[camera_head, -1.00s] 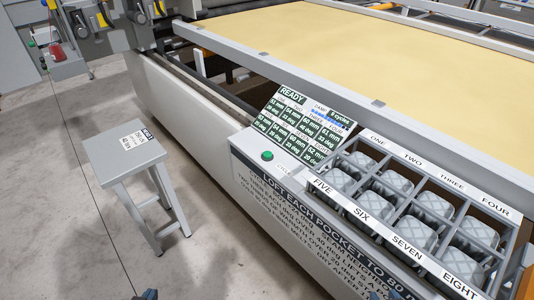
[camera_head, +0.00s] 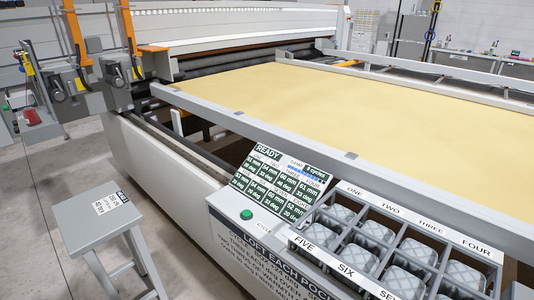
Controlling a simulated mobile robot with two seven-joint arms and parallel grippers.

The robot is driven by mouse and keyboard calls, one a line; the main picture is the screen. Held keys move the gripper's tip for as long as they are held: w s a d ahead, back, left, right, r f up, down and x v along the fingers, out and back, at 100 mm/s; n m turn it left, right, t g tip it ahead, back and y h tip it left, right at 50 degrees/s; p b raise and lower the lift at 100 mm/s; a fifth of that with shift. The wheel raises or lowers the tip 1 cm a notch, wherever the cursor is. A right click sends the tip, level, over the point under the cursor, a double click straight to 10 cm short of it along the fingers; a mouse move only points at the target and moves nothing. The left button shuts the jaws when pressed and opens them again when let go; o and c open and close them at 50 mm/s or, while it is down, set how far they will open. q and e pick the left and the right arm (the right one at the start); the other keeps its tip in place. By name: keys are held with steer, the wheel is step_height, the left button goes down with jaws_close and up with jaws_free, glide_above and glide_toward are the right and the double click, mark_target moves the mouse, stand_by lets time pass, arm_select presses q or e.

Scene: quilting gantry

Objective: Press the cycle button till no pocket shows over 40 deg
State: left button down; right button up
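The green cycle button (camera_head: 246,214) sits on the pale console below the display, beside the word CYCLE. Nothing touches it. The display (camera_head: 281,181) reads READY at its top left and has a damp bar and a cycles count at its top right. Its green cells give mm and deg for each pocket. The deg figures look to be in the twenties and thirties, but they are small and not all certain. The pocket tray (camera_head: 420,231) holds grey quilted pads in cells labelled ONE to EIGHT; its lower right is cut off. Neither of my grippers shows.
A grey stool (camera_head: 88,215) with a label on its seat stands on the floor at the left, apart from the console. The gantry bed with yellow fabric (camera_head: 330,110) fills the back. Bare floor (camera_head: 60,160) lies around the stool.

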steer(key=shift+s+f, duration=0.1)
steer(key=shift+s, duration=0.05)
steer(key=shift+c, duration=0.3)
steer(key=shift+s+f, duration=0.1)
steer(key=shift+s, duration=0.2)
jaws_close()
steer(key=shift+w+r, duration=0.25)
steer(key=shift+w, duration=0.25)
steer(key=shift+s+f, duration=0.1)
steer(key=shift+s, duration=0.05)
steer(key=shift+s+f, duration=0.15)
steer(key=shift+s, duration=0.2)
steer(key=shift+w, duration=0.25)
